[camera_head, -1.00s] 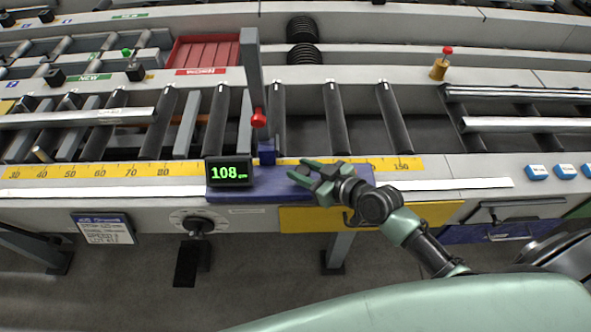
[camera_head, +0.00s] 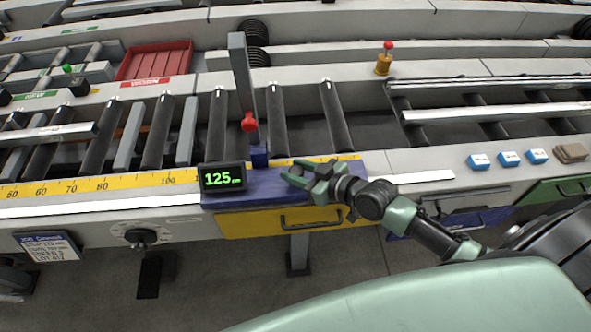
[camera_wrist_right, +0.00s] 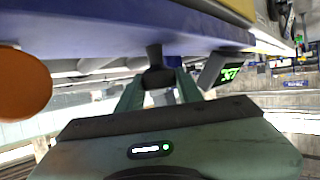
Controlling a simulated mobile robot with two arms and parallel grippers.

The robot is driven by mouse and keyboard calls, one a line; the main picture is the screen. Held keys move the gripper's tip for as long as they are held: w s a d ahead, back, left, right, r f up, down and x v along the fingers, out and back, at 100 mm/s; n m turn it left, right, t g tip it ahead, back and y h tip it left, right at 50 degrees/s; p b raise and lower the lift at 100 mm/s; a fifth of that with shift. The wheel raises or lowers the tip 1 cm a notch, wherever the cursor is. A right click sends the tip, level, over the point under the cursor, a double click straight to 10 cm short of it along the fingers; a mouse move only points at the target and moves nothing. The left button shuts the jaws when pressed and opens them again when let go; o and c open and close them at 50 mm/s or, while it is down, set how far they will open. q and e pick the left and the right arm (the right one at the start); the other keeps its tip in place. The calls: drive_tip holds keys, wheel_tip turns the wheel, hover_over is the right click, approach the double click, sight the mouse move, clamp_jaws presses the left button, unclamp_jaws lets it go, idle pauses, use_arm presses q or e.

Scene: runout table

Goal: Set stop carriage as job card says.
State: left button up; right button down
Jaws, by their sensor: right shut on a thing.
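The blue stop carriage (camera_head: 232,193) sits on the yellow scale (camera_head: 88,185) along the table's front. Its display (camera_head: 222,177) reads 125 cm. A grey upright post (camera_head: 240,75) and a red knob (camera_head: 249,122) stand on it. My right gripper (camera_head: 303,177) is at the carriage's right part. In the right wrist view its green fingers (camera_wrist_right: 158,92) are shut on a dark knob (camera_wrist_right: 156,76) on the carriage. The job card (camera_head: 48,247) hangs on the front panel at left; its stop value is too small to read surely. My left gripper is out of view.
A dial (camera_head: 140,236) is on the front panel. A yellow drawer (camera_head: 250,223) is below the carriage. Blue blocks (camera_head: 508,159) and a brown stack (camera_head: 571,152) lie on the ledge at right. The white rail (camera_head: 420,177) right of the carriage is clear.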

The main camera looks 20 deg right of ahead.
drive_tip(key=c, duration=0.9)
unclamp_jaws()
drive_tip(key=shift+c, duration=0.2)
drive_tip(key=v, duration=0.6)
drive_tip(key=shift+s+d+b, duration=0.15)
drive_tip(key=shift+s+b, duration=0.2)
drive_tip(key=shift+b, duration=0.05)
drive_tip(key=shift+s+d+r, duration=0.25)
drive_tip(key=shift+s+r, duration=0.1)
drive_tip(key=shift+s, duration=0.05)
